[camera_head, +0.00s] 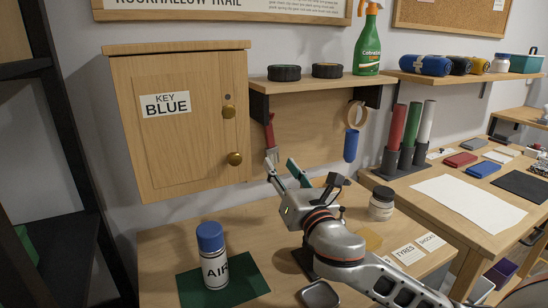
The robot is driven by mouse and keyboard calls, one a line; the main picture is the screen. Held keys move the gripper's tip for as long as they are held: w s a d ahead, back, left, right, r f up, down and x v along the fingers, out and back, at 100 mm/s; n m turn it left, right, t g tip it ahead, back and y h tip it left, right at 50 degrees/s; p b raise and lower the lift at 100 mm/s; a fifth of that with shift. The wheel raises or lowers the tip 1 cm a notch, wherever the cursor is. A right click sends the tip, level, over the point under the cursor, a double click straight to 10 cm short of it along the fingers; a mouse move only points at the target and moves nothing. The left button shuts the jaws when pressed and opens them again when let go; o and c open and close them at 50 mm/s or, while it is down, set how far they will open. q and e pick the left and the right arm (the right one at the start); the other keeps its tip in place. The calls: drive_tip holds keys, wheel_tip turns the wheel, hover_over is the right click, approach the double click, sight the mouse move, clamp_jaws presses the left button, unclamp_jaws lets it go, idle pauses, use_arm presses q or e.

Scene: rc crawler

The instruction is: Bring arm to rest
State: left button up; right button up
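My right gripper (280,164) is raised above the back of the wooden workbench (160,250), to the right of the cabinet. Its arm comes in from the lower right. Its two fingers point up and to the left and are spread apart, with nothing clearly between them. A dark green piece shows at the right finger; I cannot tell whether it is part of the finger. In the picture the fingertips lie just below a red brush (270,135) hanging under the shelf. My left gripper is not in view.
A wooden cabinet (185,125) marked KEY BLUE is on the wall, door shut. A blue-capped AIR can (214,262) stands on a green mat (250,288). A jar (381,208) and small dish (320,295) are near my arm. A shelf (320,83) holds wheels and a green spray bottle (368,45).

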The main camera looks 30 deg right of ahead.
drive_tip(key=shift+v, duration=1.65)
